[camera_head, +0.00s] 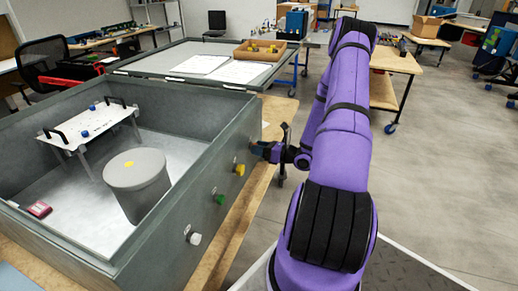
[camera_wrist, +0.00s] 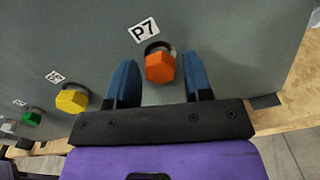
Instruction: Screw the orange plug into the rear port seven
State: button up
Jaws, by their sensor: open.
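The orange plug (camera_wrist: 159,67) sits at the port labelled P7 (camera_wrist: 144,32) on the grey box wall in the wrist view. How far it is seated in the port I cannot tell. My gripper (camera_wrist: 160,80) is open, with one blue finger on each side of the plug and a visible gap at both sides. In the head view my gripper (camera_head: 258,149) is at the far end of the box's outer right wall (camera_head: 165,245); the orange plug is hidden there.
On the same wall are a yellow plug (camera_head: 240,170), a green plug (camera_head: 219,199) and a white plug (camera_head: 193,237). Inside the open box stand a grey cylinder (camera_head: 138,180), a white plate with black handles (camera_head: 88,125) and a small red item (camera_head: 40,209). A wooden tabletop edge (camera_head: 232,225) runs below the wall.

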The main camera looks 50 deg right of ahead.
jog(key=n, duration=0.9)
grip_shut()
jog(key=m, duration=1.9)
